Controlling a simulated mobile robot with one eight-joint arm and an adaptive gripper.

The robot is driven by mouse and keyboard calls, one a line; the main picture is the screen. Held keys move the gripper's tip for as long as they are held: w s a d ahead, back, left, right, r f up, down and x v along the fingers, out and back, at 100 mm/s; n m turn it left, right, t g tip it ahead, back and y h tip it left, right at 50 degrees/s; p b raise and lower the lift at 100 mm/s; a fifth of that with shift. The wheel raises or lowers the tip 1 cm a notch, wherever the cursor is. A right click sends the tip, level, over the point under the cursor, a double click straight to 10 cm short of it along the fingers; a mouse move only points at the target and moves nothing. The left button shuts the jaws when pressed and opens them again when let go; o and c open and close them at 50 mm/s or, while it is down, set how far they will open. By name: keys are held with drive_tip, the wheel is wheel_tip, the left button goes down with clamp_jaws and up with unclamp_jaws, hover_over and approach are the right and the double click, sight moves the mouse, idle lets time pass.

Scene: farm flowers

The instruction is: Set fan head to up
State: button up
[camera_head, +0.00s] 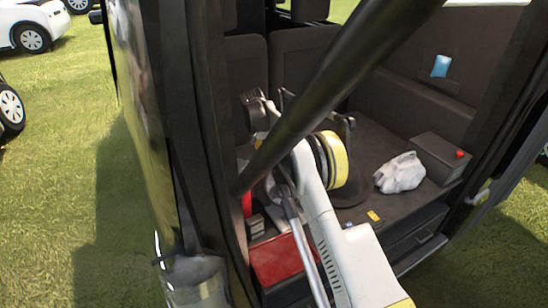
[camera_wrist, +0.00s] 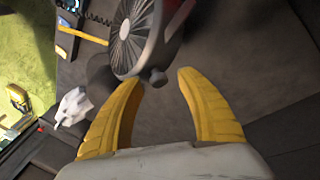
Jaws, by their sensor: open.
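The fan head (camera_wrist: 136,36), with a pale radial grille in a dark round housing and some red on its side, shows at the top of the wrist view. Its grille faces left in that picture. A small knob (camera_wrist: 158,77) sticks out of its lower edge. My gripper (camera_wrist: 158,80) is open, its two yellow fingers on either side of the knob and nothing clearly gripped. I cannot tell whether a finger touches the fan. In the head view my arm and a dark diagonal bar cover this area, and I cannot make out the fan there.
The vehicle's cargo floor holds a white crumpled cloth (camera_head: 400,172), a dark box with a red button (camera_head: 437,157) and a red box (camera_head: 277,260). A dark diagonal bar (camera_head: 335,85) crosses in front of my arm. Seat backs (camera_head: 300,65) stand behind.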

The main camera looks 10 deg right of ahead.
drive_tip(key=shift+w+a+r, duration=0.1)
drive_tip(key=shift+a+r, duration=0.05)
drive_tip(key=shift+r, duration=0.25)
drive_tip(key=v, duration=1.1)
drive_tip(key=shift+r, duration=0.1)
